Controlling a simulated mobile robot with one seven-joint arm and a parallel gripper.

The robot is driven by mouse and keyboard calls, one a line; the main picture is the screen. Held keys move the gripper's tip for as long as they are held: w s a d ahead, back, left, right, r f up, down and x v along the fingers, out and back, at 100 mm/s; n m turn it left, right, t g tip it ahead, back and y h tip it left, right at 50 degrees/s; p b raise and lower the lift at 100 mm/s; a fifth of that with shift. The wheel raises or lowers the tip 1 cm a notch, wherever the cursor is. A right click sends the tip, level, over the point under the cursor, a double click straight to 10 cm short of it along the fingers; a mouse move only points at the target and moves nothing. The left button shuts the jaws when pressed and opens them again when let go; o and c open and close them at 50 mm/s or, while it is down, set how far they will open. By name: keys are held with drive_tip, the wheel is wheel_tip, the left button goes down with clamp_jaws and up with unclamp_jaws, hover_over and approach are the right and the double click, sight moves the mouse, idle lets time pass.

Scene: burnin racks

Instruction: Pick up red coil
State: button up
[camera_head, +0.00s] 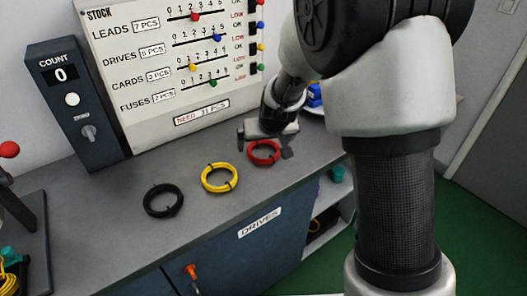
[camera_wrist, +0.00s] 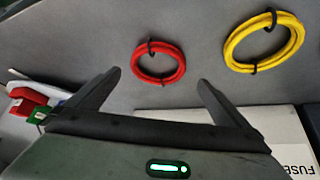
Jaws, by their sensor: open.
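The red coil (camera_head: 263,163) lies flat on the grey bench top, at the right end of a row of coils. In the wrist view the red coil (camera_wrist: 181,62) is a ring with dark ties, just ahead of the fingertips and between their lines. My gripper (camera_head: 264,146) is open and empty. It is close to the red coil in the head view, with a finger to either side. The wrist view shows my gripper (camera_wrist: 159,76) with its fingers spread wide. I cannot tell the exact height of the fingertips above the bench.
A yellow coil (camera_head: 220,190) and a black coil (camera_head: 149,201) lie left of the red one. A stock board (camera_head: 150,60) and a count box (camera_head: 92,125) stand behind. A red-knobbed lever (camera_head: 9,149) is at far left. Red and green items (camera_wrist: 28,101) show in the wrist view.

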drive_tip(key=x, duration=0.4)
drive_tip(key=shift+w+d+f+b, duration=0.15)
drive_tip(key=shift+d+f+b, duration=0.05)
drive_tip(key=shift+f+b, duration=0.1)
drive_tip(key=shift+c, duration=0.3)
drive_tip(key=shift+r, duration=0.1)
drive_tip(key=c, duration=1)
